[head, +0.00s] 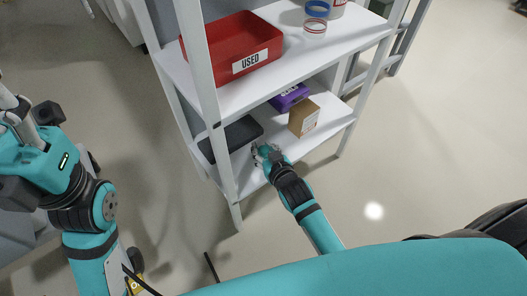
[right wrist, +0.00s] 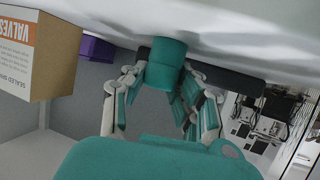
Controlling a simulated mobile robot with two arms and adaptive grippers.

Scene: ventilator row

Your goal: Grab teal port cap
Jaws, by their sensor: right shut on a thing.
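The teal port cap (right wrist: 167,58) is a short cylinder in the right wrist view, between the fingertips of my right gripper (right wrist: 165,82), which is shut on it. The cap is at the white shelf surface; I cannot tell whether it still touches it. In the head view my right gripper (head: 264,153) is at the front edge of the lower shelf (head: 270,128), beside a black tray, and mostly hides the cap. My left gripper (head: 14,108) is at the left edge of the head view, away from the shelf, its fingers unclear.
The black tray (head: 232,138) lies left of my right gripper. A cardboard box (head: 303,117) and a purple box (head: 289,97) stand to its right and behind. A shelf post (head: 205,75) stands close by.

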